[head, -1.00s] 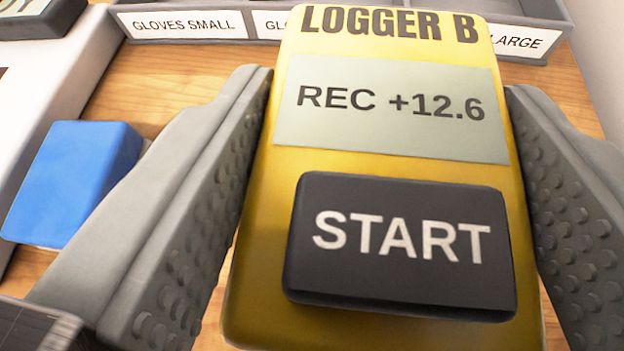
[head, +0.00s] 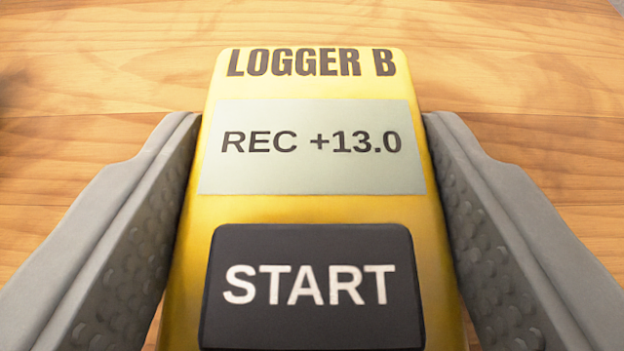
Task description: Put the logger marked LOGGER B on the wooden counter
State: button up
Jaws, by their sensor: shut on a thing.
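The yellow logger marked LOGGER B (head: 435,240) is between the two grey fingers of my gripper (head: 312,200), which is shut on it. Its pale screen reads REC +13.0, and a black START button sits below the screen. The logger's label end points away from me. A wooden surface (head: 480,60) fills the view behind and around the logger. I cannot tell whether the logger touches the wood or is held above it, as its underside is hidden.
The wood around the logger is bare in view, with free room beyond it and to both sides. A dark shadow or blur shows at the far left edge. A small grey corner shows at the top right.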

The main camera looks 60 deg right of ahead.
jog(key=shift+f, duration=0.15)
jog(key=o, duration=1.1)
jog(key=shift+r, duration=0.2)
jog(key=v, duration=1.2)
jog(key=shift+s+a, duration=0.1)
